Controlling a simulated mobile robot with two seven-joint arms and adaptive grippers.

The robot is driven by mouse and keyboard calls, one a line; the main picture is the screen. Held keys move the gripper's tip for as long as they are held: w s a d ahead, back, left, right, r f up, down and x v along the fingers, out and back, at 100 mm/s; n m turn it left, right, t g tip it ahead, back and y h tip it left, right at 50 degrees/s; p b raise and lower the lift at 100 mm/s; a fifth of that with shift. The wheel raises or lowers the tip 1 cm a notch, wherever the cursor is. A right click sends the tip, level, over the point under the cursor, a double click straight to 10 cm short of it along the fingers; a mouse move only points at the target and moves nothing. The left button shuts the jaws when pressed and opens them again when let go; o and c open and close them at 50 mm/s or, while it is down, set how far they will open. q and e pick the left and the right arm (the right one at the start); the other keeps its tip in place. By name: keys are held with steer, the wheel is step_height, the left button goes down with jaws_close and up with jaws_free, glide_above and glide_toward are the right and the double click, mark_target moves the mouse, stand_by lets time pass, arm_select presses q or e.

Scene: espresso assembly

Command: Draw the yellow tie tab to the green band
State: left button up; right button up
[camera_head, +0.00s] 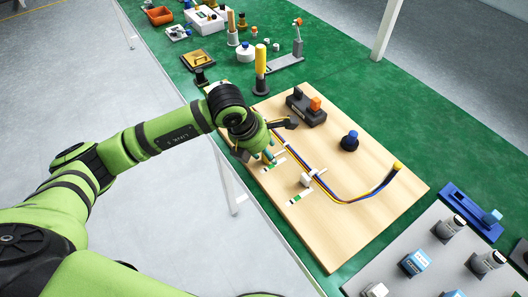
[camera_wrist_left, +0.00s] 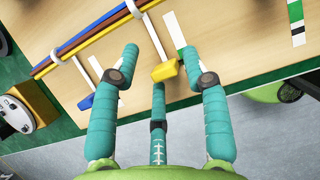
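The yellow tie tab (camera_wrist_left: 164,71) is at the end of a thin white strap (camera_wrist_left: 154,38) coming from the cable bundle (camera_wrist_left: 90,38). My left gripper (camera_wrist_left: 159,52) has teal fingers spread around the tab, with a gap on its left side and the right finger close beside it. I cannot tell whether that finger touches. A white marked strip (camera_wrist_left: 174,30) lies beside the strap; its green band is mostly hidden by the right finger. In the head view my left gripper (camera_head: 268,152) is low over the board and hides the tab. My right gripper is not in view.
The wooden board (camera_head: 370,225) carries the cable bundle (camera_head: 330,192), a white clip (camera_head: 306,180), another green-banded strip (camera_head: 299,198), a blue knob (camera_head: 350,140) and a black block with an orange part (camera_head: 315,103). A blue tab (camera_wrist_left: 106,96) is left of my fingers.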

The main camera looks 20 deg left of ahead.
arm_select(q)
steer(key=shift+f, duration=0.1)
steer(key=v, duration=1.2)
